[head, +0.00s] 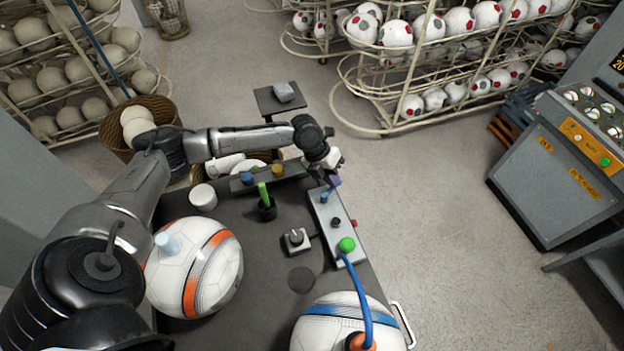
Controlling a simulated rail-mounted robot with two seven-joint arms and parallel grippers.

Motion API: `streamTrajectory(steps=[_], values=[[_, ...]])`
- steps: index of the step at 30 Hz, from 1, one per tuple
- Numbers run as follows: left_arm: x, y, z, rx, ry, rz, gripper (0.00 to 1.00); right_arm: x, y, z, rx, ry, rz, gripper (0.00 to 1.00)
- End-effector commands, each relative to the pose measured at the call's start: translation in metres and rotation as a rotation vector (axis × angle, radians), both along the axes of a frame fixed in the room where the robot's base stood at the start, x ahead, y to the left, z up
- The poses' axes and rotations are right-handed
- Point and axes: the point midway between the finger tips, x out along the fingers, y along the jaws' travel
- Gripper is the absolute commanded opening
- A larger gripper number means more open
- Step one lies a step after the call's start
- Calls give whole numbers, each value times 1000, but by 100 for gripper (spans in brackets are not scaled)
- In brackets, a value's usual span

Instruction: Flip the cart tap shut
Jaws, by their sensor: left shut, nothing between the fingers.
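The cart (250,310) has a dark top with a narrow grey panel (334,222) along its right side. I cannot tell for sure which is the tap; the blue-purple fitting is partly hidden by my gripper. My left gripper (332,181) is shut and empty, pointing down right at the panel's far end; I cannot tell whether it touches. My right gripper is not in view.
A ball with orange stripes (212,262) and one with a blue stripe (330,318) sit on the cart. A small lever box (296,241) and a green stick in a cup (265,203) stand nearby. A grey machine (560,170) is at right. The floor between is clear.

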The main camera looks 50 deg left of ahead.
Motion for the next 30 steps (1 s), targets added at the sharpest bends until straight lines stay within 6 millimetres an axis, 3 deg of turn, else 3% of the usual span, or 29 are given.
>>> streamTrajectory(steps=[30], values=[[-16, -3, 0, 0, 0, 0, 0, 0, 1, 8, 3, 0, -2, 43]])
